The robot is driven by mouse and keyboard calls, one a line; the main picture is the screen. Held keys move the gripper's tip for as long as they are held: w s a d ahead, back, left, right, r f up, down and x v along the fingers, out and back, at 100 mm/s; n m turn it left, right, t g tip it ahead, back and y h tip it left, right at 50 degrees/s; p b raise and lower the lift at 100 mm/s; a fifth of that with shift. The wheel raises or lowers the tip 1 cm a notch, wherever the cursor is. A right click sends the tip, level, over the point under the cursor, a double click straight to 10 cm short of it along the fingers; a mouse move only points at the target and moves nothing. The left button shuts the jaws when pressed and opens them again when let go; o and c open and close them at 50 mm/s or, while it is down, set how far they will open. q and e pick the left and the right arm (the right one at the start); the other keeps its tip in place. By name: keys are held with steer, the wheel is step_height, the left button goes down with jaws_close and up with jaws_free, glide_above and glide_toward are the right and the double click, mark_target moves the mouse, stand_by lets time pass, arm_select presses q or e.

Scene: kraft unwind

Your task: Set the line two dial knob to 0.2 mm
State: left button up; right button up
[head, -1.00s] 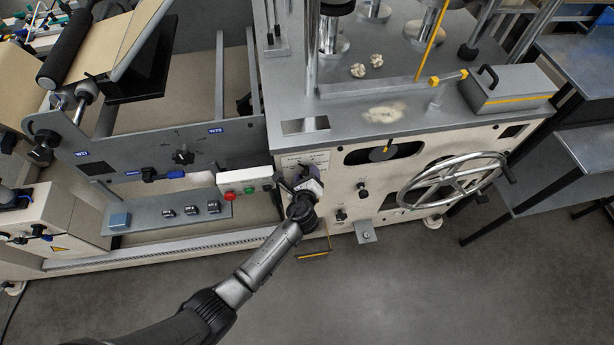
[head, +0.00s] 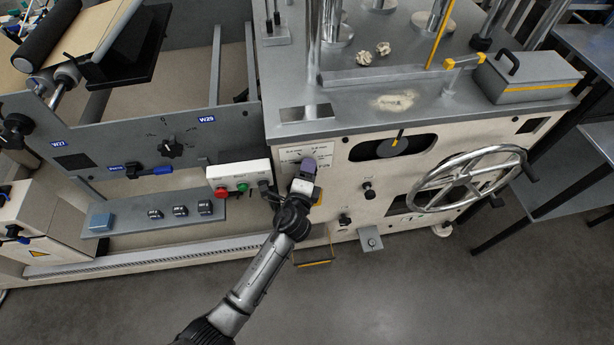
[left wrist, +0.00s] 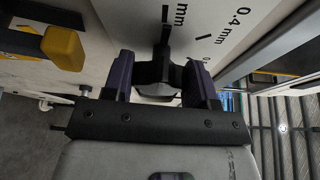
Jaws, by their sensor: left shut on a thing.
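The line two dial knob (left wrist: 158,72) is black and sits on the cream front panel, under a printed scale. In the left wrist view its dark pointer runs up between the marks. "0.4 mm" reads clearly to the right of the pointer; another label at the pointer's side shows only "mm". My left gripper (left wrist: 160,80) has purple fingers on both sides of the knob and is shut on it. In the head view my left gripper (head: 304,172) is at the scale plate (head: 293,153) and hides the knob. The exact setting cannot be read. My right gripper is not in view.
A switch box (head: 238,176) with red and green buttons is just left of the gripper. A small black knob (head: 368,190) and a large handwheel (head: 468,182) are to the right. A grey shelf (head: 155,215) with small meters lies left. Open floor is in front.

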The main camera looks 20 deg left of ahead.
arm_select(q)
steer(key=shift+n+b, duration=0.3)
steer(key=shift+b, duration=0.15)
stand_by(0.3)
steer(key=o, duration=0.9)
steer(key=shift+s+d+r+p, duration=0.1)
steer(key=shift+s+d+p, duration=0.2)
steer(key=shift+s, duration=2)
steer(key=shift+s+d+r+p, duration=0.1)
steer(key=shift+s+d+p, duration=0.25)
steer(key=shift+s, duration=1.9)
steer(key=shift+s+d+p, duration=0.15)
steer(key=shift+s+d, duration=0.3)
steer(key=shift+s, duration=1.85)
